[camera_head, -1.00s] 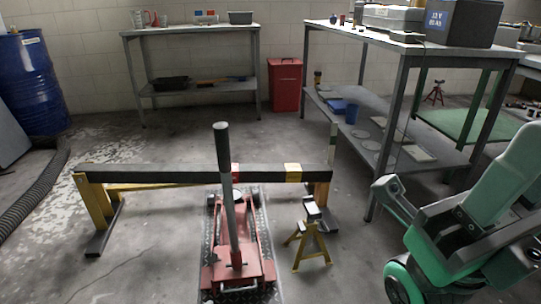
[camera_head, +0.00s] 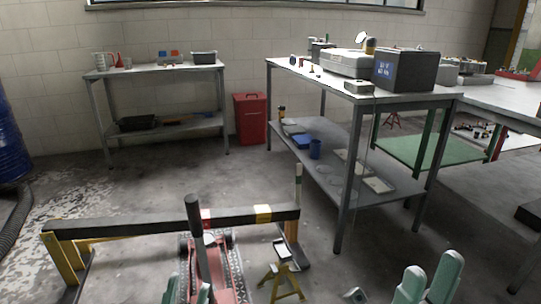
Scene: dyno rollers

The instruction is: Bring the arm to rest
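Pale green parts of my own arms show along the bottom edge, a pair at lower centre-left and larger ones at lower right. No held object shows.
A black beam (camera_head: 150,225) on yellow legs crosses the lower left. A red floor jack (camera_head: 231,284) with an upright handle and a yellow jack stand (camera_head: 283,275) are close by. A metal workbench (camera_head: 345,150) stands right, a side table (camera_head: 150,71) and red bin (camera_head: 250,117) behind. Floor between is clear.

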